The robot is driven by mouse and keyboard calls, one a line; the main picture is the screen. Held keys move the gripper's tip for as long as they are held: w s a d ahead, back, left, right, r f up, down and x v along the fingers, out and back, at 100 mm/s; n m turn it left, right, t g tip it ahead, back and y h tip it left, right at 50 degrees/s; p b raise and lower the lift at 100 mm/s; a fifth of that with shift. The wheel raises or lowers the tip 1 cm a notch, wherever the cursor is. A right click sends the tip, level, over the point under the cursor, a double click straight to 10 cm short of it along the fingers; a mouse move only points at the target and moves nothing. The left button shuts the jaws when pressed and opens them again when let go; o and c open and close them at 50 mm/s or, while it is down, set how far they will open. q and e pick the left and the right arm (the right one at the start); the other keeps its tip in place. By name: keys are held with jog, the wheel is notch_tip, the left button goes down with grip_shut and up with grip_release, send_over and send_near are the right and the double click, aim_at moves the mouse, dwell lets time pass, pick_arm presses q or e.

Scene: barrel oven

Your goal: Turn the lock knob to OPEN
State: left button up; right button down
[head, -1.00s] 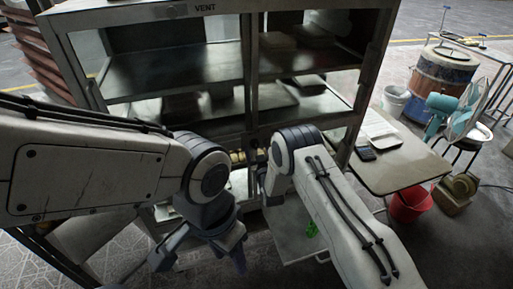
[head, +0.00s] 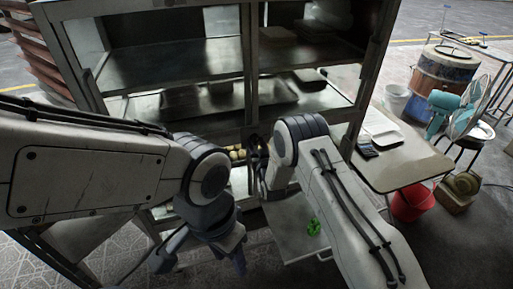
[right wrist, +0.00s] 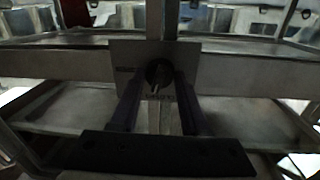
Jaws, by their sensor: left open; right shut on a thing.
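The dark round lock knob (right wrist: 158,75) sits on a square metal plate (right wrist: 188,58) at the middle of the cabinet front in the right wrist view. The fingers of my right gripper (right wrist: 159,88) are on either side of the knob and shut on it. In the head view my right gripper (head: 257,165) is at the cabinet's centre post, and the knob is not clearly visible there. Lettering on the plate under the knob is too blurred to read. My left gripper (head: 203,262) is open and empty, low in front of the cabinet.
The metal cabinet (head: 252,70) has shelves holding trays behind its front. A tray with a green item (head: 313,227) is below my right arm. A side table (head: 400,165) with a notepad, a red bucket (head: 412,203) and a fan (head: 462,115) stand at the right.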

jog(key=m+b, duration=0.5)
jog(key=b, duration=0.1)
jog(key=m+b, duration=0.5)
jog(key=shift+d+g+y+b, duration=0.2)
jog(key=shift+g+y+b, duration=0.15)
jog(key=shift+g+y, duration=0.05)
jog(key=shift+w+m+b, duration=0.1)
jog(key=shift+m+b, duration=0.9)
jog(key=shift+m, duration=0.2)
jog(key=shift+r+m+b, duration=0.15)
jog(key=shift+m+b, duration=0.6)
jog(key=shift+m, duration=0.15)
jog(key=shift+c, duration=1.9)
grip_release()
